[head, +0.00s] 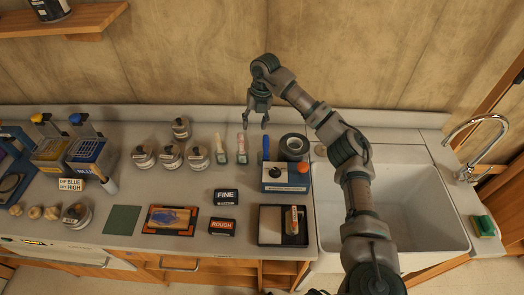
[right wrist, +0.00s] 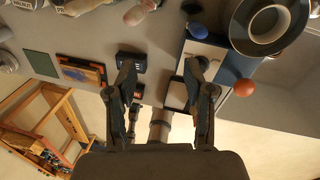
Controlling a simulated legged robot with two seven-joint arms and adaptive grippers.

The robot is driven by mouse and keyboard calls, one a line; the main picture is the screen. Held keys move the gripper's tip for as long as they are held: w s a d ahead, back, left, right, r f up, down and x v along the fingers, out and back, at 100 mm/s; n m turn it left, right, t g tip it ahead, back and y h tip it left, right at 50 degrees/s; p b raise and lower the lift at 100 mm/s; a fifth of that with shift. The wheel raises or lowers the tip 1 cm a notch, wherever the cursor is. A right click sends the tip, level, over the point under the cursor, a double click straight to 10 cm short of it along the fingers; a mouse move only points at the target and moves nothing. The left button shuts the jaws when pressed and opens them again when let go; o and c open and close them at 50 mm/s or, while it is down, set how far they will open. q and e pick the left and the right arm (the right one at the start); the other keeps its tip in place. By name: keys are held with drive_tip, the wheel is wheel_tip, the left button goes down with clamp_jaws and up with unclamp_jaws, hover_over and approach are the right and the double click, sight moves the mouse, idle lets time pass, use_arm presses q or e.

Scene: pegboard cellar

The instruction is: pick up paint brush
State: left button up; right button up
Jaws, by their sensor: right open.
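Two slim upright pieces, one pale (head: 220,149) and one pinkish (head: 241,149), stand side by side at the back of the counter; they look like brushes, but I cannot be sure. Another brush-like piece with a pale end and dark handle (head: 109,184) leans by the blue bin. My right gripper (head: 256,120) is open and empty, fingers down, above the back of the counter, just right of and above the pinkish piece. In the right wrist view its open fingers (right wrist: 160,68) have nothing between them, and a pinkish rounded end (right wrist: 139,12) shows at the top. My left gripper is out of view.
A black tape roll (head: 294,147) and a blue box with an orange knob (head: 285,178) stand right of the brush-like pieces. Several small jars (head: 171,157) stand to their left. FINE (head: 226,196) and ROUGH (head: 222,227) blocks lie in front. A sink (head: 400,200) is at right.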

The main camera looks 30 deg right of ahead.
drive_tip(key=s+d+r+m+h, duration=0.1)
drive_tip(key=d+r, duration=0.1)
drive_tip(key=d, duration=0.4)
drive_tip(key=b, duration=0.2)
approach(267, 148)
drive_tip(key=shift+w+a+f+g+h, duration=0.25)
drive_tip(key=shift+w+a+g+h, duration=0.15)
drive_tip(key=shift+w+a, duration=0.15)
drive_tip(key=f, duration=0.2)
drive_tip(key=d+f, duration=0.1)
drive_tip(key=f, duration=0.1)
drive_tip(key=d+f, duration=0.1)
drive_tip(key=f, duration=0.2)
drive_tip(key=shift+p, duration=0.35)
drive_tip(key=f, duration=0.1)
drive_tip(key=a+f, duration=0.1)
drive_tip(key=f, duration=0.1)
drive_tip(key=shift+w+a, duration=0.15)
drive_tip(key=shift+a, duration=0.55)
drive_tip(key=shift+d, duration=0.1)
drive_tip(key=c, duration=0.3)
drive_tip(key=shift+d+f, duration=0.15)
drive_tip(key=shift+d, duration=0.35)
clamp_jaws()
drive_tip(key=shift+d, duration=0.15)
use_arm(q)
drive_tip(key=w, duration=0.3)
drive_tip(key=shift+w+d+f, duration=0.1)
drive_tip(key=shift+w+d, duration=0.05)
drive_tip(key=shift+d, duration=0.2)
